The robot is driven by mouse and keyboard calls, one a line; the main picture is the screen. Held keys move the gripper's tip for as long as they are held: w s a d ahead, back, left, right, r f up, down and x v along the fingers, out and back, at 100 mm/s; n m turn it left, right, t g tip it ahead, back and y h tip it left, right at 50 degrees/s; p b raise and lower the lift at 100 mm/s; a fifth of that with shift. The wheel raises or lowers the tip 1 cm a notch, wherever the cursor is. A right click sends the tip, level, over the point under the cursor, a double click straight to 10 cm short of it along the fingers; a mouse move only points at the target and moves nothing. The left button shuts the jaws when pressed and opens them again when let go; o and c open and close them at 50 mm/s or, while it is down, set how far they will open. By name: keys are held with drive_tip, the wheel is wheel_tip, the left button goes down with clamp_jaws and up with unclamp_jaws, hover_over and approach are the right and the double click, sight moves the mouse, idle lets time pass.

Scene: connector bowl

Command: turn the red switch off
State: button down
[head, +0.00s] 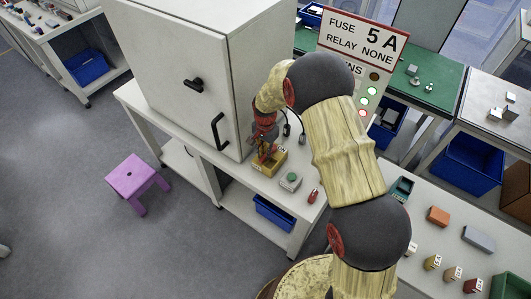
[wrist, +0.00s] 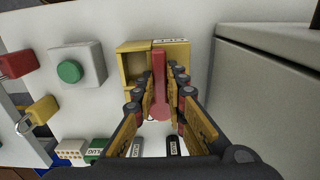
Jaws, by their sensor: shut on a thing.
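The red switch (wrist: 160,88) is a red lever with a rounded end on a yellow box (wrist: 135,66). In the wrist view my gripper (wrist: 165,78) has its fingers on both sides of the lever and is shut on it. The lever runs along the space between the fingers, with its rounded end towards the palm. In the head view my gripper (head: 266,150) points down at the yellow box (head: 272,163) on the white bench, beside the cabinet. There the fingers and arm hide most of the lever. A small label on the box is too small to read surely.
A grey block with a green button (head: 290,181) stands close beside the box. A red item (head: 313,196) lies further along the bench. The large white cabinet (head: 180,80) stands close behind my gripper.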

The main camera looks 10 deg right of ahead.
sight(265, 155)
drive_tip(key=c, duration=1.8)
unclamp_jaws()
wheel_tip(265, 155, up, 12)
